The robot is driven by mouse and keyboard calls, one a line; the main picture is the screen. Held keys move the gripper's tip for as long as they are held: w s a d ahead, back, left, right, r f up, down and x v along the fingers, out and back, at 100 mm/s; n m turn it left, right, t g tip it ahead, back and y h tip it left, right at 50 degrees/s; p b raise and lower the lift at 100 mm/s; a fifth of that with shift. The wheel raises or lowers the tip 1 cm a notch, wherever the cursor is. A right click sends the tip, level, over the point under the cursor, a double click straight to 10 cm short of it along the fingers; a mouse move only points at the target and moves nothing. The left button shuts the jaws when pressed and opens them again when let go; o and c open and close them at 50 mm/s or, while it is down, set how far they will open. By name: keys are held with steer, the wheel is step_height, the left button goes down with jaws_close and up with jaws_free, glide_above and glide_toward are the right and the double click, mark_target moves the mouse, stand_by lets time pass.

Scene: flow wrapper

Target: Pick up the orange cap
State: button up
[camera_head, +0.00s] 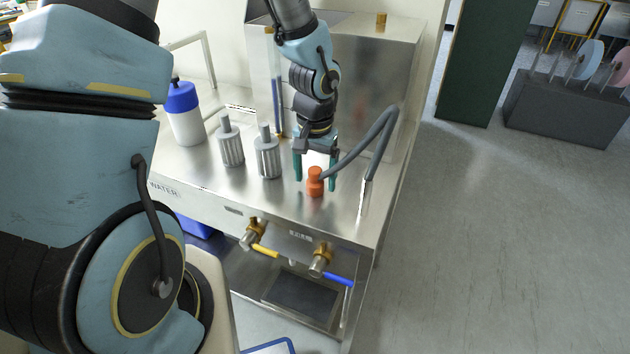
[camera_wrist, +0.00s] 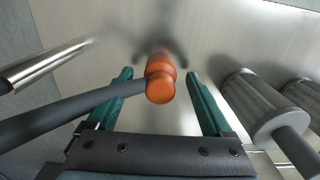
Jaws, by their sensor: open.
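The orange cap (camera_head: 315,182) stands upright on the steel counter near its front edge. In the wrist view the orange cap (camera_wrist: 160,80) lies between and a little beyond the tips of my gripper's fingers. My gripper (camera_head: 316,184) is open and points down at the counter, with one green finger at each side in the picture. In the wrist view my gripper (camera_wrist: 160,76) shows both fingers apart with nothing held. A gap shows between the cap and each finger.
A grey hose (camera_head: 362,145) arches down close to the cap's right. Two ribbed grey cylinders (camera_head: 267,158) stand left of my gripper, with a white bottle with a blue lid (camera_head: 184,115) farther left. Brass valves (camera_head: 320,260) project from the counter's front. A steel cabinet (camera_head: 372,85) stands behind.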

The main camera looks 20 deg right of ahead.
steer(key=shift+c, duration=0.2)
jaws_close()
stand_by(0.5)
